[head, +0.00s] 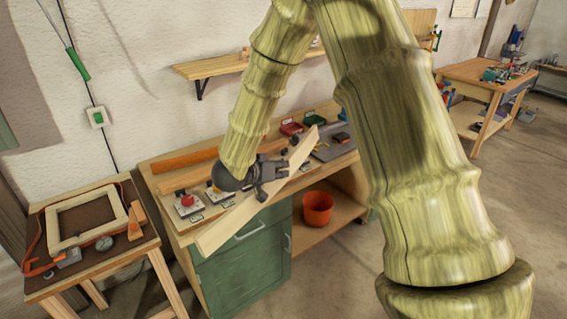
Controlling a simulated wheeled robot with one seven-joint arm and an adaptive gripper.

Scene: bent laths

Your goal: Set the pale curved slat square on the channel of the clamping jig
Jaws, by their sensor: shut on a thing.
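The pale slat (232,223) is held in my gripper (272,180), which is shut on it near its middle. The slat lies aslant over the workbench, its near-left end out past the front edge above the green cabinet and its far end toward the back right. Its curve is hard to make out from here. Clamps with red knobs (187,202) stand on the bench left of my gripper and look like part of the clamping jig. The jig's channel cannot be made out; my gripper and the slat hide part of that area.
An orange-brown lath (186,159) lies along the back of the workbench (153,172). Red (291,128) and green (314,119) bins stand behind the slat. An orange bucket (318,208) sits on the lower shelf. A side table (40,285) at left holds a wooden frame (62,237).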

